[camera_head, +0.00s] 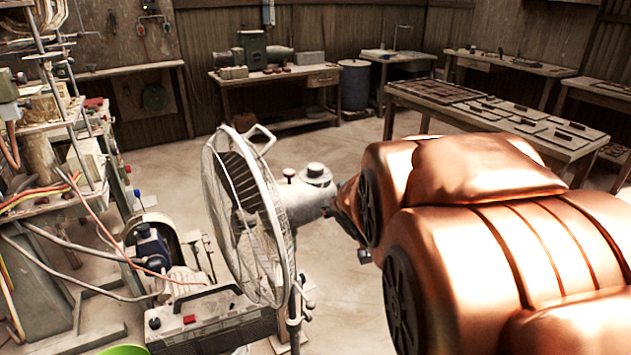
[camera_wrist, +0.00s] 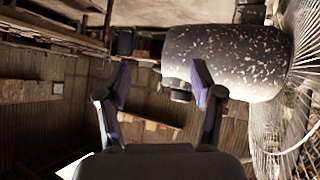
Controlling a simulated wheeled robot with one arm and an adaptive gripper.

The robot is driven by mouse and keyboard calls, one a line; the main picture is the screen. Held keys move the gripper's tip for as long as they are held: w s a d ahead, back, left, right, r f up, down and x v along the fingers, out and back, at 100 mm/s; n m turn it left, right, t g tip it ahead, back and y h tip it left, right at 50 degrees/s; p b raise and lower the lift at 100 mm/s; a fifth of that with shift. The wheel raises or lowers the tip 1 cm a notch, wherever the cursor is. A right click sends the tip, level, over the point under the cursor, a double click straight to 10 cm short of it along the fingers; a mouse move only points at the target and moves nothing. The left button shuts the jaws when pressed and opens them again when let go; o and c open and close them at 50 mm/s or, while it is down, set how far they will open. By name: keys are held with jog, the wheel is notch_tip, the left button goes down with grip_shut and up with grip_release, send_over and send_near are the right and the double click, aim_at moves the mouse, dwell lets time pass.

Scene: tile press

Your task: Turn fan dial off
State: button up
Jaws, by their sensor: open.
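The standing fan's round wire cage (camera_head: 236,215) is left of centre in the head view, with its grey motor housing (camera_head: 305,205) behind it. A round raised knob (camera_head: 316,172) and a smaller post (camera_head: 289,175) stand on top of the housing. In the wrist view, the speckled housing (camera_wrist: 225,60) is at the upper right, and a short dark knob (camera_wrist: 180,90) sticks out from it. My gripper (camera_wrist: 160,75) is open and empty; the knob appears between its fingers, near the right one. I cannot tell whether they touch. My arm largely hides the gripper in the head view.
A cluttered rack with loose cables (camera_head: 45,190) stands on the left. A machine box with a red switch (camera_head: 215,320) lies below the fan. A workbench (camera_head: 275,75) and a table with flat panels (camera_head: 500,120) stand behind. Open floor lies between.

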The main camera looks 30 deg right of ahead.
aim_at(320, 172)
jog(key=w+n+t+y+b, duration=0.1)
jog(key=w+t+b, duration=0.1)
jog(key=t, duration=0.1)
jog(key=w+d+r+n+t+y+b, duration=0.1)
jog(key=t+y+b, duration=0.1)
jog(key=w+r+t+y+b, duration=0.1)
jog(key=w+t+b, duration=0.1)
jog(key=t+b, duration=0.1)
jog(key=shift+w+d+r+n+t+y, duration=0.2)
jog(key=shift+w+n+t+y, duration=0.1)
jog(key=shift+n, duration=0.1)
jog(key=shift+w+a+r, duration=0.1)
jog(key=shift+a, duration=0.15)
jog(key=shift+w+d, duration=0.2)
jog(key=shift+w, duration=3.6)
jog(key=shift+y, duration=0.3)
jog(key=c, duration=1.2)
